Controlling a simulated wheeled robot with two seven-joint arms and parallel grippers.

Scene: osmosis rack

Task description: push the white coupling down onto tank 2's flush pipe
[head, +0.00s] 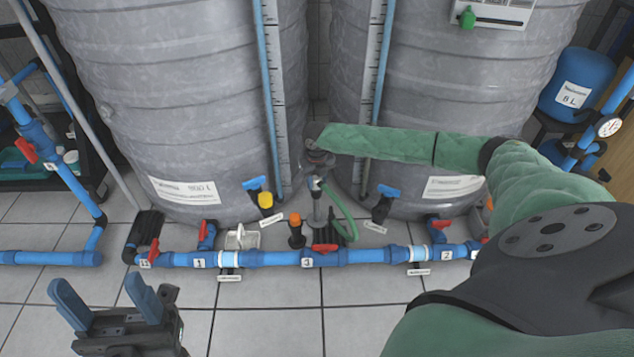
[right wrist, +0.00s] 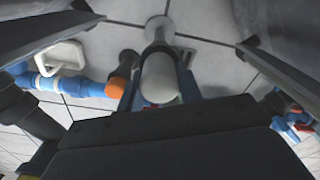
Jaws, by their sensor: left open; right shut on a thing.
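My right gripper (head: 317,183) is at the end of the green-sleeved arm, low between the two grey tanks. In the right wrist view its blue fingers (right wrist: 159,90) are shut on the white coupling (right wrist: 158,78). A pale grey pipe (right wrist: 156,32) shows just beyond the coupling; whether the two touch is unclear. In the head view a short grey upright pipe (head: 317,213) stands under the gripper, and the coupling is hard to make out there. The right tank (head: 450,90) stands above the label 2. My left gripper (head: 106,300) is open and empty above the floor at lower left.
A blue pipe line (head: 270,258) with red valves runs along the floor before the tanks. An orange-capped stub (head: 296,225) stands left of the grey pipe, and a green hose (head: 348,215) loops on its right. The tiled floor (head: 270,325) in front is clear.

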